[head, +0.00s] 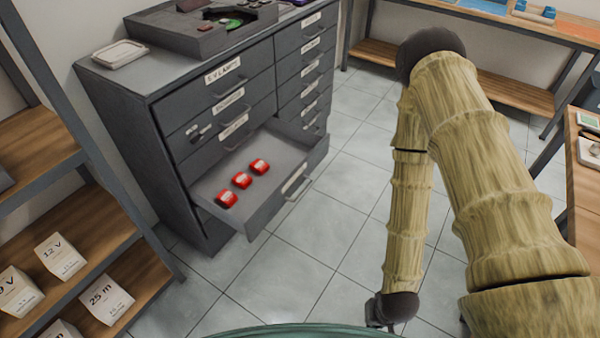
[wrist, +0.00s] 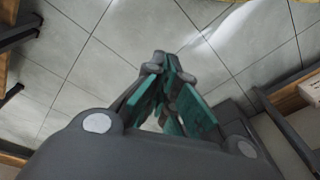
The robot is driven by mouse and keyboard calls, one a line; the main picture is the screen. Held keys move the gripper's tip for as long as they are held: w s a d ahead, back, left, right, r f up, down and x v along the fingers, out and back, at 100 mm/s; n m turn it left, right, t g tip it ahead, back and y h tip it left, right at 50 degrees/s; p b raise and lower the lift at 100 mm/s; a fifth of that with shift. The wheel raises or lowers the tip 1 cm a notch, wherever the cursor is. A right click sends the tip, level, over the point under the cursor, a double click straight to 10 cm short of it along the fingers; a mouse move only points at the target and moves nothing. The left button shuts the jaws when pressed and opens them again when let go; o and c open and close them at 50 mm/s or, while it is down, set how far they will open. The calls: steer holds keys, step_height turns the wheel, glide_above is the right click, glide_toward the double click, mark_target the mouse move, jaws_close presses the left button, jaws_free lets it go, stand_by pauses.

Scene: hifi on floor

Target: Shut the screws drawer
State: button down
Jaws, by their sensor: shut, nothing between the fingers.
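A dark grey drawer cabinet (head: 130,110) stands at the left-centre of the head view. Its lowest visible left-column drawer (head: 270,207) is pulled out, with several small red items (head: 242,180) inside. The label on that open drawer's front cannot be read. The drawers above it have white labels and are closed. My gripper (head: 378,318) is at the bottom of the head view, low over the floor, right of the open drawer and apart from it. In the wrist view my gripper (wrist: 170,60) is shut with its fingertips together, empty, above the floor tiles.
A wooden shelf with white boxes (head: 61,256) stands at the lower left. A workbench (head: 590,150) is at the right edge and a shelf bench (head: 490,80) is at the back. Tiled floor (head: 320,240) is clear between the drawer and my arm.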

steer(key=w+a+f+m+t+b, duration=0.1)
steer(key=w+f+m+t+b, duration=0.1)
steer(key=w+f+b, duration=0.3)
steer(key=w+a+f+m+t+b, duration=0.1)
steer(key=w+a+b, duration=0.15)
steer(key=w, duration=0.45)
steer(key=m+t+y+b, duration=0.2)
steer(key=m+t+b, duration=1.05)
steer(key=b, duration=2.15)
glide_toward(310, 158)
steer(key=w, duration=0.3)
steer(key=shift+w+a+f+n+t, duration=0.25)
steer(key=shift+w+a+n+t, duration=0.2)
steer(key=shift+w, duration=0.15)
